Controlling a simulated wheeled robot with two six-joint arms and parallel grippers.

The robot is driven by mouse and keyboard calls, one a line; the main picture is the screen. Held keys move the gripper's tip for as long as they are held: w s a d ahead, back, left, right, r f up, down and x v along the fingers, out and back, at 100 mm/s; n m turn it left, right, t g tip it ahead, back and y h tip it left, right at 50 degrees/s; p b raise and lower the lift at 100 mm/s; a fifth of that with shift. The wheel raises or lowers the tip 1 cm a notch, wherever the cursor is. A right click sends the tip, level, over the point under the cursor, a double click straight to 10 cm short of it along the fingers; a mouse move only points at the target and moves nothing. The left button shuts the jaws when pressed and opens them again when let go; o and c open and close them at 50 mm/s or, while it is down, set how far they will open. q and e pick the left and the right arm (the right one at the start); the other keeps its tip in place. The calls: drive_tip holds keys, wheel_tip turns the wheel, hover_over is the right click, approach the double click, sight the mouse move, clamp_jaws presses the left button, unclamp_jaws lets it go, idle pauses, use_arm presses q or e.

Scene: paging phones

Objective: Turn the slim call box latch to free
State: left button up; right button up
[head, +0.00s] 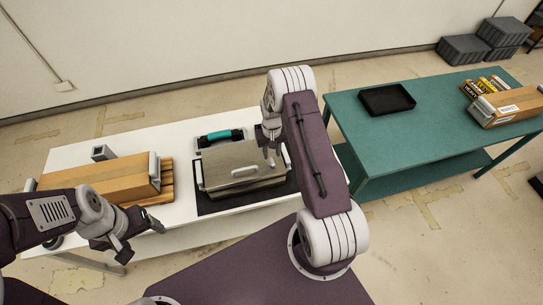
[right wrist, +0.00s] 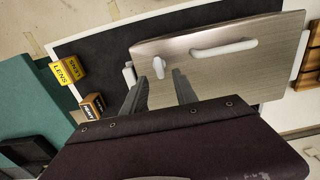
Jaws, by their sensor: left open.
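The slim call box (head: 240,165) has a brushed metal lid and lies on a dark mat on the white table. Its lid also shows in the right wrist view (right wrist: 220,75), with a long white handle (right wrist: 223,48) and a small white latch knob (right wrist: 158,68). My right gripper (head: 270,155) is over the lid's right part; in the right wrist view its two dark fingers (right wrist: 160,90) stand apart, with the latch knob just beyond the gap. I cannot tell whether they touch it. My left gripper (head: 143,241) is open and empty by the table's front edge.
A wooden box (head: 100,178) stands left of the call box. A teal-handled device (head: 220,135) lies behind it. A yellow lens box (right wrist: 69,70) and a brown box (right wrist: 93,105) lie near the mat. A green table (head: 425,130) with a black tray (head: 387,99) stands right.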

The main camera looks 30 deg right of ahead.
sight(272, 161)
drive_tip(key=f, duration=0.1)
drive_tip(key=f+p, duration=0.1)
drive_tip(key=f, duration=0.2)
drive_tip(key=shift+s, duration=0.25)
drive_tip(key=shift+s+f, duration=0.1)
drive_tip(key=shift+f, duration=0.4)
drive_tip(key=shift+w, duration=0.2)
clamp_jaws()
use_arm(q)
drive_tip(key=shift+s+r, duration=0.2)
drive_tip(key=shift+r, duration=1)
drive_tip(key=shift+f, duration=0.2)
